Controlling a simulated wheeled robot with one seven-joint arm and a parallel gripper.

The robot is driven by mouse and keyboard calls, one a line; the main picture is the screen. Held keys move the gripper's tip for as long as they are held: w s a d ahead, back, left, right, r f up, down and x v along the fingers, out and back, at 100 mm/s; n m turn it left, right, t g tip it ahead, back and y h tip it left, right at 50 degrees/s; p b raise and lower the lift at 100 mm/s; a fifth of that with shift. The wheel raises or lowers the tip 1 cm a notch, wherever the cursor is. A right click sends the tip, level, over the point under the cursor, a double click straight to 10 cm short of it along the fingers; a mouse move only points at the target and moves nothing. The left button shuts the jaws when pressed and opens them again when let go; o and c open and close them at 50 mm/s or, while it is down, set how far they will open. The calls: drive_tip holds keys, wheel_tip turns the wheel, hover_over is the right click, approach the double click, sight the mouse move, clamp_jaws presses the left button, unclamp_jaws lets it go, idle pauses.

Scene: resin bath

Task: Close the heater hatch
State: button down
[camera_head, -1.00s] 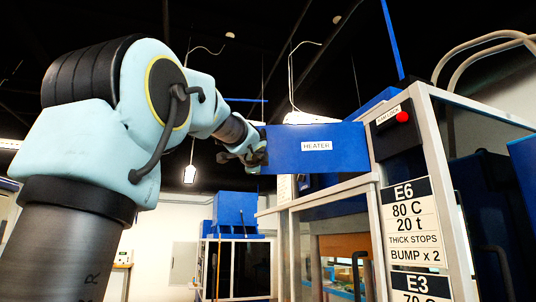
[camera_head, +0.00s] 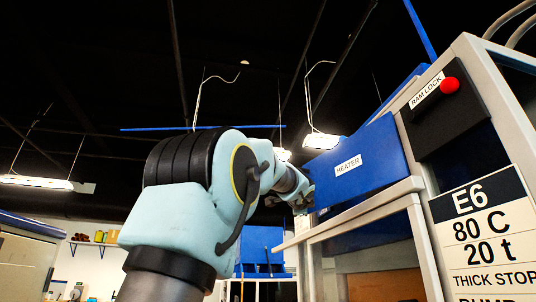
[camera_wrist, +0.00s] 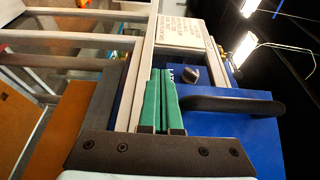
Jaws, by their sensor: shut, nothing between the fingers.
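The heater hatch (camera_head: 375,158) is a blue panel with a white HEATER label, upright beside the press's ram lock box. In the head view its left part stands out from the press frame, so it looks open. My gripper (camera_head: 303,200) is at the hatch's left end. In the wrist view, its green fingers (camera_wrist: 163,75) are together and empty, beside the blue panel (camera_wrist: 258,135) with its black bar handle (camera_wrist: 235,104) and a round knob (camera_wrist: 190,75). The fingers do not hold the handle. I cannot tell whether they touch the panel.
The grey press frame (camera_head: 418,235) stands below and right of the hatch. The ram lock box with a red button (camera_head: 449,86) and the E6 sign (camera_head: 485,230) are close on the right. Another blue machine (camera_head: 262,245) stands behind my arm. A shelf (camera_head: 95,243) is at the far left.

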drive_tip(key=w+d+p, duration=0.1)
drive_tip(key=w+d, duration=0.2)
drive_tip(key=d, duration=0.7)
drive_tip(key=shift+w+d+p, duration=0.25)
drive_tip(key=shift+w+p, duration=0.1)
drive_tip(key=s+a+b, duration=0.2)
drive_tip(key=a, duration=1.2)
drive_tip(key=s+a+f+n+g+y, duration=0.1)
drive_tip(key=s+a+f+n+g, duration=0.3)
drive_tip(key=f, duration=0.8)
drive_tip(key=a+f+n+g+y, duration=0.1)
drive_tip(key=a+f+n, duration=0.3)
drive_tip(key=f, duration=0.9)
drive_tip(key=s+a+f+n+g+y, duration=0.1)
drive_tip(key=a+f+n+g+y, duration=0.15)
drive_tip(key=a+f, duration=0.65)
drive_tip(key=s+a+f+n+g, duration=0.3)
drive_tip(key=s+f+n+g, duration=0.1)
drive_tip(key=s+f, duration=0.9)
drive_tip(key=s+a+f+n+g, duration=0.3)
drive_tip(key=s+f+n+g, duration=0.1)
drive_tip(key=s+f, duration=0.9)
drive_tip(key=shift+s+a+n, duration=0.15)
drive_tip(key=shift+s+n, duration=0.3)
drive_tip(key=shift+n, duration=0.3)
